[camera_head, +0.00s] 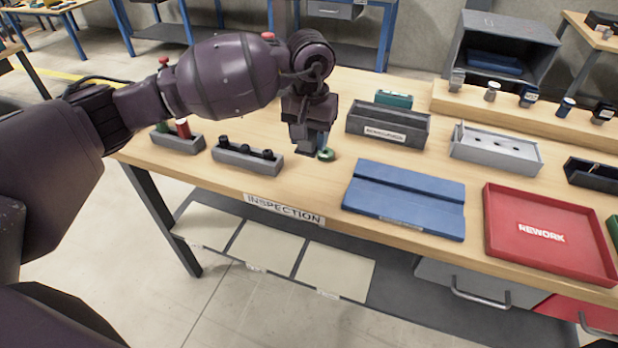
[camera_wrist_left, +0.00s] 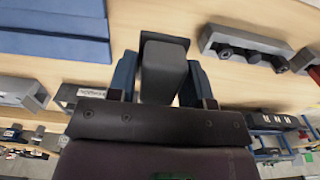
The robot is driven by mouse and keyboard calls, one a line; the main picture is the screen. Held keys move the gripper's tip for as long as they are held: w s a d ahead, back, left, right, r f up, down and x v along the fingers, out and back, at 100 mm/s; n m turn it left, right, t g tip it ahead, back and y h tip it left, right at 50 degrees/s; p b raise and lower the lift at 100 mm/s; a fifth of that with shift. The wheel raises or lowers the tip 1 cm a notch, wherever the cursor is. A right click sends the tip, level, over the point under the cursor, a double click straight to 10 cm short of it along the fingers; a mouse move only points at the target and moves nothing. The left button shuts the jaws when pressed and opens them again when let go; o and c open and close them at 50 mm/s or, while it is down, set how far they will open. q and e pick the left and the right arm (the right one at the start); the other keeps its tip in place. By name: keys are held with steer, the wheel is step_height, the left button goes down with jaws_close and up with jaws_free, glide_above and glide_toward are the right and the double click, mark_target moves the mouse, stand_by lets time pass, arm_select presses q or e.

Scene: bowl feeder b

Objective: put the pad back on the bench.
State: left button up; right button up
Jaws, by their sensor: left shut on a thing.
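My left gripper (camera_head: 309,143) is low over the bench (camera_head: 350,88), behind the INSPECTION label. Its blue fingers (camera_wrist_left: 162,80) are shut on a dark grey block, which I take to be the pad (camera_wrist_left: 164,75). The pad has a darker, wider end. In the head view its lower end shows under the gripper. I cannot tell whether it touches the bench top. A small green ring (camera_head: 326,155) lies just right of the gripper. My right gripper is in neither view.
A grey holder with black knobs (camera_head: 247,158) stands left of the gripper. A blue block (camera_head: 405,195) and a red REWORK tray (camera_head: 545,238) lie to the right. A grey labelled bin (camera_head: 388,127) stands behind right. Bare wood shows between the gripper and the blue block.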

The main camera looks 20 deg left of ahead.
mark_target(310, 187)
arm_select(q)
step_height(310, 187, down, 12)
steer(key=shift+r, duration=0.1)
stand_by(0.5)
steer(key=shift+f, duration=0.2)
steer(key=o, duration=1)
